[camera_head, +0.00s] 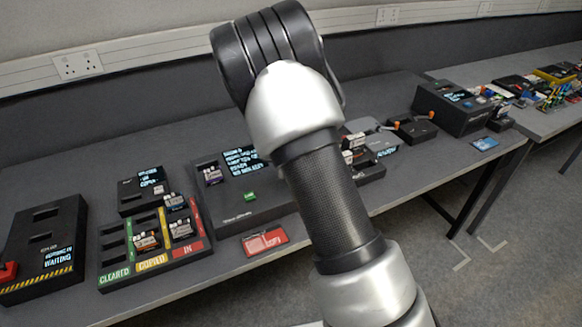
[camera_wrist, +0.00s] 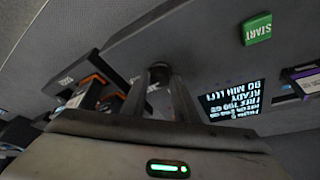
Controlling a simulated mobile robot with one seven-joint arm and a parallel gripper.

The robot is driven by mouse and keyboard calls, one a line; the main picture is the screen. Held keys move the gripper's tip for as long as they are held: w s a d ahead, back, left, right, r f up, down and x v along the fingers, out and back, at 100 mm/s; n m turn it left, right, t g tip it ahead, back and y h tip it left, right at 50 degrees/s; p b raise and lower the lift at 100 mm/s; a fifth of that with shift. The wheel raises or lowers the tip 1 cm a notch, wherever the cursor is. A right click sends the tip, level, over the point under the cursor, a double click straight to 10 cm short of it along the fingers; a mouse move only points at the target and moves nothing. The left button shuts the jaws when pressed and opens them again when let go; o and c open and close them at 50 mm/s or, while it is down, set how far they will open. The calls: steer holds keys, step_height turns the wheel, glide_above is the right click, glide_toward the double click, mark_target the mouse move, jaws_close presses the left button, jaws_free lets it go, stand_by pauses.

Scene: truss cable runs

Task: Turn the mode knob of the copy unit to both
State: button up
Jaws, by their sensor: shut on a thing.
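The copy unit (camera_head: 238,212) is a dark box on the long table with a lit screen and a green START button (camera_head: 249,195). In the wrist view, the START button (camera_wrist: 257,28) and the screen (camera_wrist: 235,98), reading READY and 90 MIN LEFT, show upside down to the right of my gripper (camera_wrist: 158,95). My gripper is shut on a dark round knob (camera_wrist: 160,72) on the unit's face, with a finger on each side. The mode the knob points to cannot be read. In the head view my arm hides the knob and my gripper.
A card sits in the unit's slot (camera_head: 213,174). A red tag (camera_head: 265,242) lies before the unit. Left stand a CLEARED, COPIED and IN tray (camera_head: 152,290) and a box marked WAITING (camera_head: 40,285). More devices (camera_head: 415,130) stand to the right.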

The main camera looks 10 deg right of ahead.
steer(key=shift+m+p, duration=0.4)
steer(key=shift+m, duration=0.4)
steer(key=shift+f, duration=0.1)
steer(key=o, duration=1)
steer(key=shift+o, duration=0.2)
steer(key=p+v, duration=0.1)
steer(key=v, duration=1.6)
steer(key=shift+a+r+p, duration=0.25)
steer(key=shift+a+p, duration=0.1)
steer(key=shift+a, duration=0.1)
steer(key=shift+w, duration=0.15)
